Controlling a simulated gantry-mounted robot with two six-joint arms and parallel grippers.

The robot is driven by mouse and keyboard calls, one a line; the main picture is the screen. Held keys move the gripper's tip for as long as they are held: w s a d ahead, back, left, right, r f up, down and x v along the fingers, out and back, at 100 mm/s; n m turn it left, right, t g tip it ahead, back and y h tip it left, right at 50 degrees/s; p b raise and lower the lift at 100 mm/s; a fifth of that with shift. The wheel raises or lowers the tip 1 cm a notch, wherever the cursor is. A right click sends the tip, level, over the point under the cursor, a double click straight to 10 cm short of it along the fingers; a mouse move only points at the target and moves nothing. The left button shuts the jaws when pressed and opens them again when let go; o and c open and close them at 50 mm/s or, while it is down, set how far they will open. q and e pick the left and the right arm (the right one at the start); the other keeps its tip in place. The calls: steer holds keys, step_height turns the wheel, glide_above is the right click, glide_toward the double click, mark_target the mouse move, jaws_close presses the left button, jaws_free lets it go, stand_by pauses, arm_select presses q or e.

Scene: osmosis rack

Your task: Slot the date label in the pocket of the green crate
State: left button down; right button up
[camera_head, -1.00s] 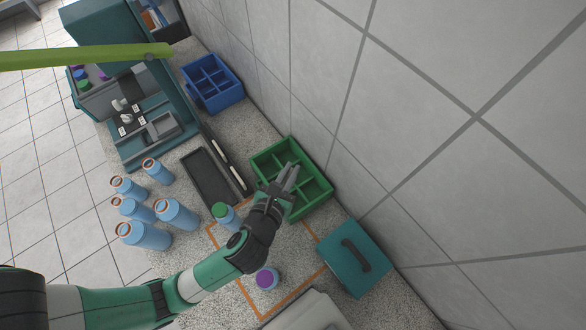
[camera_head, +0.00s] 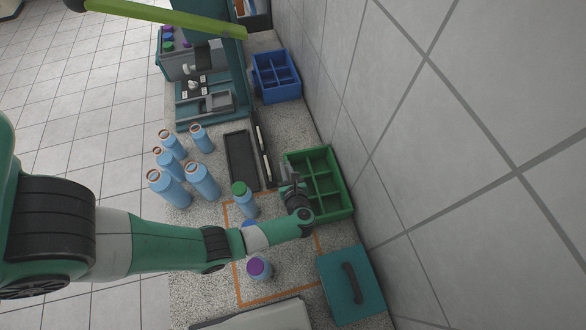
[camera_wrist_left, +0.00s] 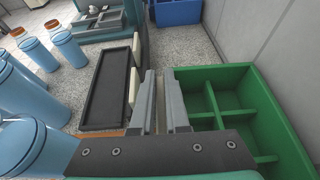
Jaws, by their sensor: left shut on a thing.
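The green crate (camera_head: 346,192), open and divided into compartments, stands against the wall at right; it also fills the right of the left wrist view (camera_wrist_left: 278,118). My left gripper (camera_head: 290,182) is at the crate's left side in the head view. In the wrist view the fingers (camera_wrist_left: 160,105) are closed on a thin, pale strip (camera_wrist_left: 161,108), apparently the date label. Most of it is hidden between the fingers. The crate's label pocket cannot be made out. My right gripper is not in view.
A black tray (camera_head: 241,160) and a dark rail with pale strips (camera_head: 267,168) lie left of the crate. Several blue bottles (camera_head: 202,180) stand further left, and a green-capped one (camera_head: 244,200) near my gripper. A teal box (camera_head: 348,285) and blue crate (camera_head: 276,76) flank the green crate.

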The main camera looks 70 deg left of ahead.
arm_select(q)
steer(key=shift+f, duration=0.1)
steer(key=shift+f+b, duration=1.55)
steer(key=shift+f, duration=0.45)
steer(key=shift+w, duration=0.15)
steer(key=shift+f+b, duration=0.6)
steer(key=shift+b, duration=0.3)
steer(key=shift+w+d+f+b, duration=0.15)
steer(key=shift+w+f+b, duration=0.05)
steer(key=shift+f+b, duration=0.35)
steer(key=shift+w+d+f+b, duration=0.15)
steer(key=shift+w+f+b, duration=0.05)
steer(key=shift+f+b, duration=0.25)
steer(key=shift+w+r, duration=0.1)
steer(key=shift+r, duration=0.2)
stand_by(0.6)
